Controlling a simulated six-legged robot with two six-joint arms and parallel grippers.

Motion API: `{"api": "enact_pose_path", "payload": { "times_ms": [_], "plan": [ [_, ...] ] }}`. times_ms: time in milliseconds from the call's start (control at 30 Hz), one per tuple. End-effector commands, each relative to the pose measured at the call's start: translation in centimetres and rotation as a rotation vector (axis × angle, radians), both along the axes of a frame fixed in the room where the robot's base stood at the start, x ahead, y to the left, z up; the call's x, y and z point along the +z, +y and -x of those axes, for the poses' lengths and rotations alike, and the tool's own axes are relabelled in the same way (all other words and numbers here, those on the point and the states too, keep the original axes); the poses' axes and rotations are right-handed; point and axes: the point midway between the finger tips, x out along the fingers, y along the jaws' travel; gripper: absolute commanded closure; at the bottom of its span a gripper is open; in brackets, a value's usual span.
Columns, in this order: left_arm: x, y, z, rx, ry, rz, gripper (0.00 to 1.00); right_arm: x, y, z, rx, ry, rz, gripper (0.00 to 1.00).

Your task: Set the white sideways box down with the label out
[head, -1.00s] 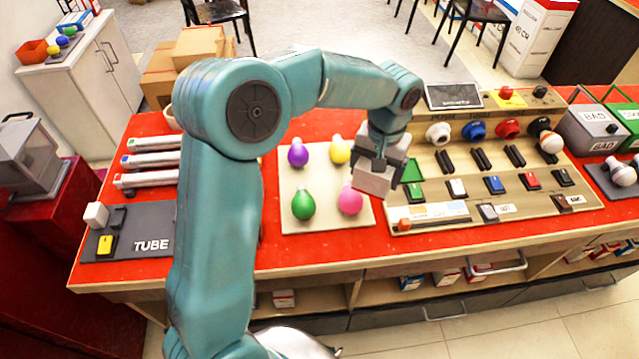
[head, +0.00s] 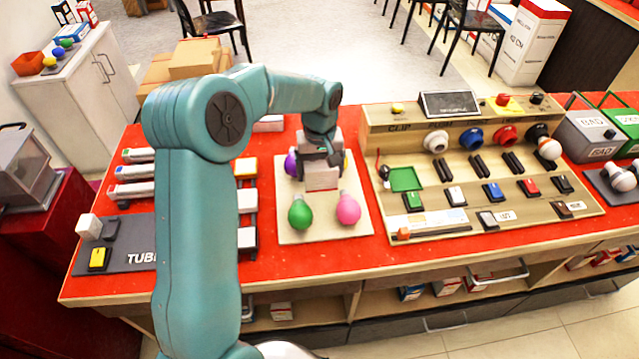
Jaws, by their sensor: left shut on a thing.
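My left gripper (head: 321,162) is shut on a small white box (head: 321,179). My right gripper is not in view.
A green bulb (head: 300,212) and a pink bulb (head: 348,208) stand near the held box. White boxes, one marked here (head: 247,201), line the board's left side, partly behind my arm. The clip test panel (head: 490,222) is at right.

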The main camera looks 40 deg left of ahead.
Motion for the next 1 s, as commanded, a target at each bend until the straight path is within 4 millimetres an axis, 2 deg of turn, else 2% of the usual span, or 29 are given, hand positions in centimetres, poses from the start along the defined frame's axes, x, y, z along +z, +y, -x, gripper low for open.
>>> {"api": "enact_pose_path", "payload": {
  "times_ms": [167, 300, 400, 800, 833, 867, 1000],
  "plan": [
    [-1.7, 0.1, 0.0, 0.002, 0.001, -0.001, 0.49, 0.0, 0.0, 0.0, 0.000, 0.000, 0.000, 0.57],
    [-4.1, 0.1, 0.0, 0.000, 0.002, 0.000, 0.49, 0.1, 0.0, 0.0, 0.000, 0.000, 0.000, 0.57],
    [-5.1, 0.1, 0.0, 0.001, -0.001, -0.001, 0.49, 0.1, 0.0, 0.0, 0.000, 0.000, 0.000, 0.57],
    [-5.8, 0.1, 0.0, 0.000, -0.002, -0.001, 0.49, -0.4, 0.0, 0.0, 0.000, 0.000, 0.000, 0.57],
    [-5.7, 0.1, 0.0, 0.000, -0.001, 0.000, 0.09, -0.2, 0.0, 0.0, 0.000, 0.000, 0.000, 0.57],
    [-5.6, 0.1, 0.0, 0.000, -0.002, -0.001, 0.00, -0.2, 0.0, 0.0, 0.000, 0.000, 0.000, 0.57],
    [-5.6, 0.1, 0.0, 0.000, -0.001, -0.001, 0.00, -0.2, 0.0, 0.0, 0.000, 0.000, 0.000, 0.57]
  ]
}}
